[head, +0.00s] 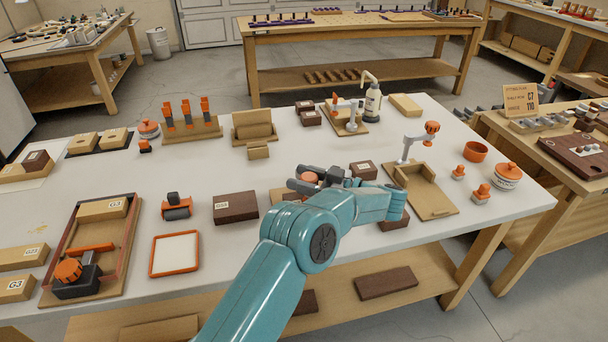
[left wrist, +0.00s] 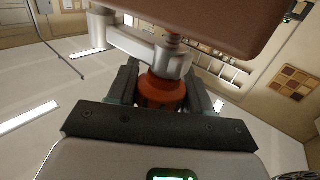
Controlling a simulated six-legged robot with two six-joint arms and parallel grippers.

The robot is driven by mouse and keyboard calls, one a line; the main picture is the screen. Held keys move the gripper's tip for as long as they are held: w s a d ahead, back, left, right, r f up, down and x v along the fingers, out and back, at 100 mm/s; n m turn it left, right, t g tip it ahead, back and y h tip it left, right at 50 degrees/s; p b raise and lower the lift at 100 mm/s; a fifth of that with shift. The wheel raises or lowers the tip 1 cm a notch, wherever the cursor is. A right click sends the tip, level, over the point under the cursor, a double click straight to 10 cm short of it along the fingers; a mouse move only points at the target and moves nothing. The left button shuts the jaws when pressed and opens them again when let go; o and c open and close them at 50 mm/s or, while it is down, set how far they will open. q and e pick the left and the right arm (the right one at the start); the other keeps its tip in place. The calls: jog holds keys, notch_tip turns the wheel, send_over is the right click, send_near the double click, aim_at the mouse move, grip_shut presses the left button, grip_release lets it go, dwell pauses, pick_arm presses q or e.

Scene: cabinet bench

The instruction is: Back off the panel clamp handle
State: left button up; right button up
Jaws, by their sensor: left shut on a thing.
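My left gripper (head: 312,180) is near the middle of the bench. Its dark fingers stand on both sides of an orange clamp handle (head: 309,176) and are shut on it. In the left wrist view the ribbed orange handle (left wrist: 162,90) sits between the two fingers (left wrist: 163,92). A silver clamp arm (left wrist: 150,52) runs from a post at the left to the handle. A brown panel (left wrist: 200,14) fills the top of that view, just beyond the screw end; whether they touch I cannot tell. My arm hides much of the clamp in the head view. My right gripper is not in view.
A wooden fixture (head: 444,207) with another orange-knobbed clamp (head: 432,127) stands close at the right. A brown block (head: 235,206) lies to the left, with an orange-rimmed tray (head: 174,270) nearer the front.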

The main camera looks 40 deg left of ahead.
pick_arm(q)
jog(key=shift+a+r, duration=0.1)
jog(key=shift+r, duration=0.05)
dwell(0.3)
jog(key=o, duration=1)
